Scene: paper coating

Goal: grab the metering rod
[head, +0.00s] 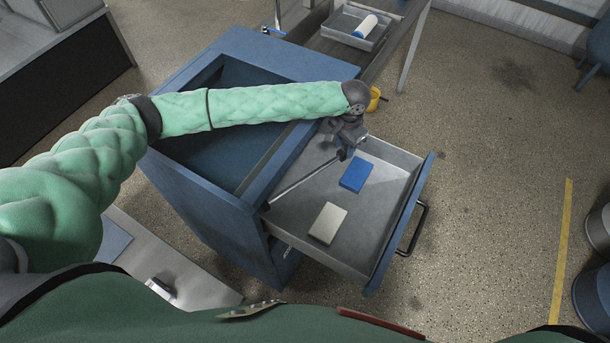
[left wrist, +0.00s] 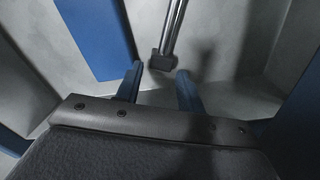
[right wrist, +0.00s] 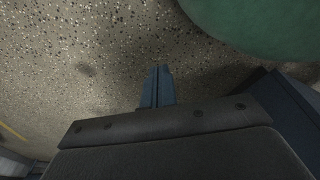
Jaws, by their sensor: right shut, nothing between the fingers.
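The metering rod (head: 302,183) is a thin metal rod with a dark end block, lying along the left side of the open drawer (head: 365,262). In the left wrist view the rod (left wrist: 173,28) runs away from me, its dark end block (left wrist: 163,61) at the gap between my fingertips. My left gripper (head: 343,153) is over the drawer at the rod's far end. Its two blue fingers (left wrist: 160,76) are apart, and I see no finger closed on the rod. My right gripper (right wrist: 158,70) is shut and empty over the speckled floor, outside the head view.
A blue box (head: 356,175) and a whitish box (head: 327,223) lie in the drawer, right of the rod. The blue cabinet (head: 215,195) has an open top beside the drawer. A yellow object (head: 376,98) shows behind my left wrist. A tray with a roller (head: 366,27) stands at the back.

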